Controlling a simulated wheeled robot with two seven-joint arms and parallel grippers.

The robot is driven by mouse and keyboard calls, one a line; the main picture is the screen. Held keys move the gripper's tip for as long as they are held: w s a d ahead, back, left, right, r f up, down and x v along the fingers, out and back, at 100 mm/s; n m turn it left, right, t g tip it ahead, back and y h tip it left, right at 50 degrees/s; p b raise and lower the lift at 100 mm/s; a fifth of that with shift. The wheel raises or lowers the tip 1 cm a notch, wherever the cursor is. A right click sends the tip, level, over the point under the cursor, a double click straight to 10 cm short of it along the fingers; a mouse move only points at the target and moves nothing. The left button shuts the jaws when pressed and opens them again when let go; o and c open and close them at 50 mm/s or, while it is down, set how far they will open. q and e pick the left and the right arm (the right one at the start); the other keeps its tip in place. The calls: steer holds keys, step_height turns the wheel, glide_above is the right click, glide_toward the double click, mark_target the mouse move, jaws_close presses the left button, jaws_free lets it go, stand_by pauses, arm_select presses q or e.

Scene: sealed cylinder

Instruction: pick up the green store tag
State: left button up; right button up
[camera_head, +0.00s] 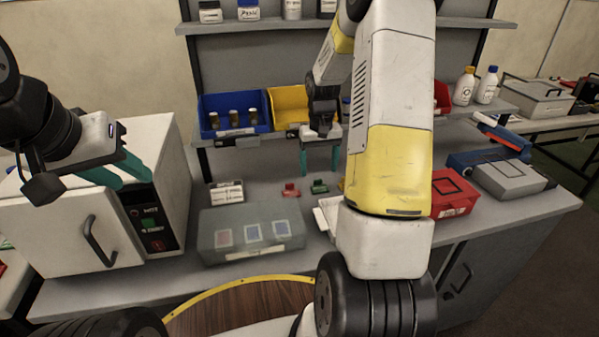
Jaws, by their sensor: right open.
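A small green tag (320,187) lies on the grey bench top, just right of a similar red tag (290,190). I take the green one for the store tag; any writing on it is too small to read. My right gripper (319,170) points down with its teal fingers apart and nothing between them. In the picture it is just above the green tag; the exact height gap is hard to tell. My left gripper (136,183) is at the left, in front of the white oven-like box, with its teal fingers apart and empty.
A grey translucent case (252,240) stands in front of the tags, and a small white box (226,192) to their left. Blue (234,102) and yellow (287,107) bins stand behind. A red box (453,195) is at the right. My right arm hides part of the bench.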

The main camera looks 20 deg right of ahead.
mark_target(320, 188)
steer(key=f, duration=0.5)
steer(key=shift+s+d+f, duration=0.15)
steer(key=shift+s+f, duration=0.2)
steer(key=c, duration=1.4)
